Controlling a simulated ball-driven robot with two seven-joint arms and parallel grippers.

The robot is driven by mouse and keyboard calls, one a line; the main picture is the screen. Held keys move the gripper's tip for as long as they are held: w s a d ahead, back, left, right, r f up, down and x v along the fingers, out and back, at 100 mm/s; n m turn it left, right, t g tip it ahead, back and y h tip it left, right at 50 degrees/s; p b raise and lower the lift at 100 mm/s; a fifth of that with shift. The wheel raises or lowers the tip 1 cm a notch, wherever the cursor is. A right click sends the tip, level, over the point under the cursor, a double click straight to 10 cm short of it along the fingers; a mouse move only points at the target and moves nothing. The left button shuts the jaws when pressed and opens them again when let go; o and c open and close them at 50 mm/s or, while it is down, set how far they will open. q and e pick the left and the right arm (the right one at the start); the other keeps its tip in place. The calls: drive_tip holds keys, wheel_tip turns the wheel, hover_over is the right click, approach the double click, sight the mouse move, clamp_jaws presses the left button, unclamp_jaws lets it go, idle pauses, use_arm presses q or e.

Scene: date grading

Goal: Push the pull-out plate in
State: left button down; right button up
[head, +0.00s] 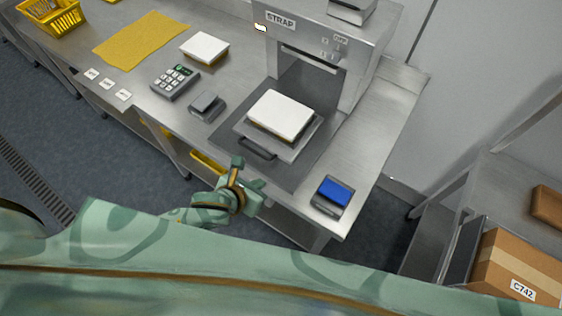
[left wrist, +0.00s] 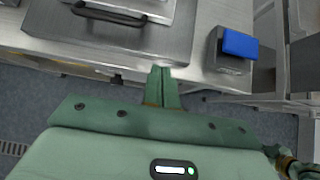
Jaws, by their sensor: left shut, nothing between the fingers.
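The pull-out plate (head: 301,145) of the strapping machine (head: 357,62) is a grey metal plate with a dark handle (head: 257,149) at its front. A white-lidded box (head: 281,115) rests on it. The plate stands out in front of the machine's opening. My left gripper (head: 237,165) is shut and empty, just in front of the handle and apart from it as far as I can tell. In the left wrist view the closed fingers (left wrist: 162,85) point at the bench edge, and the handle (left wrist: 109,14) shows at the upper left. My right gripper is not in view.
A blue-topped device (head: 333,194) stands on the bench right of the plate. A small grey device (head: 207,106) and a keypad unit (head: 175,82) stand to the left. Another white box (head: 204,48) lies behind. A carton (head: 516,268) is at the lower right.

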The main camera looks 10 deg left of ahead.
sight(287, 163)
use_arm(q)
drive_tip(key=b+x, duration=0.2)
drive_tip(key=x, duration=0.7)
drive_tip(key=shift+w+d+f, duration=0.2)
drive_tip(key=shift+w+f, duration=0.05)
drive_tip(key=w, duration=0.1)
drive_tip(key=w+d, duration=0.1)
drive_tip(key=w, duration=0.1)
drive_tip(key=shift+w+b, duration=0.15)
drive_tip(key=shift+b, duration=0.15)
drive_tip(key=shift+w+d, duration=0.2)
drive_tip(key=shift+w, duration=0.15)
drive_tip(key=shift+w, duration=0.1)
